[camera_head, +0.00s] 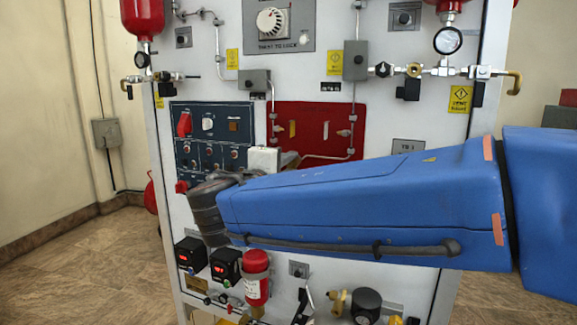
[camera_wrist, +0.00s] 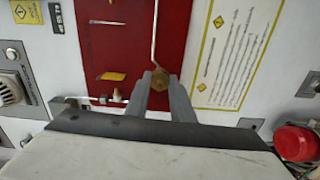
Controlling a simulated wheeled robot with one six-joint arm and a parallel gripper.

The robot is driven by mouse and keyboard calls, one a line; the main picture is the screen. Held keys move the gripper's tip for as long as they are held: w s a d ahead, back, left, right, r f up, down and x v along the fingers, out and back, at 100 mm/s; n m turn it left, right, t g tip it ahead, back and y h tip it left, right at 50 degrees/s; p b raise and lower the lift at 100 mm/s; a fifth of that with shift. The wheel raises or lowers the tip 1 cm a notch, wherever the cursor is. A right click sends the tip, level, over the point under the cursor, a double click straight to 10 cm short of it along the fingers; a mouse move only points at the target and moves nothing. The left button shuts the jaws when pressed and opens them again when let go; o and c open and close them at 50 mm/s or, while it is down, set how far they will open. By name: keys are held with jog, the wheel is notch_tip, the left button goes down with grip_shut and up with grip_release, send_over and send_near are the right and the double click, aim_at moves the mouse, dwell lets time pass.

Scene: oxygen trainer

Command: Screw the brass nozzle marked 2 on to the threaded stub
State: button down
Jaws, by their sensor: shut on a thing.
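A brass hex piece (camera_wrist: 159,79), which looks like the nozzle, sits between the fingertips of my gripper (camera_wrist: 160,84) in the wrist view. My gripper is shut on it, in front of the red panel (camera_wrist: 130,50). No mark 2 is readable on it. A thin pipe (camera_wrist: 155,35) runs down the panel to just behind the nozzle. The threaded stub is not seen apart from the nozzle, so I cannot tell whether they touch. In the head view my blue arm hides the nozzle and most of my gripper; the red panel (camera_head: 315,115) shows above it.
A small fitting (camera_wrist: 117,95) and a yellow tag (camera_wrist: 110,76) are on the panel left of my fingers. A white instruction sheet (camera_wrist: 238,50) is at the right. A red knob (camera_wrist: 295,142) sits lower right. A dark blue control panel (camera_head: 210,120) is left in the head view.

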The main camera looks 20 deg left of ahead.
jog(key=shift+f+m, duration=0.15)
jog(key=shift+m, duration=0.95)
jog(key=shift+m, duration=0.6)
jog(key=c, duration=1.5)
grip_release()
jog(key=shift+c, duration=0.2)
jog(key=shift+s, duration=0.15)
jog(key=shift+s+a, duration=0.15)
jog(key=shift+s, duration=1.65)
jog(key=shift+n, duration=1.8)
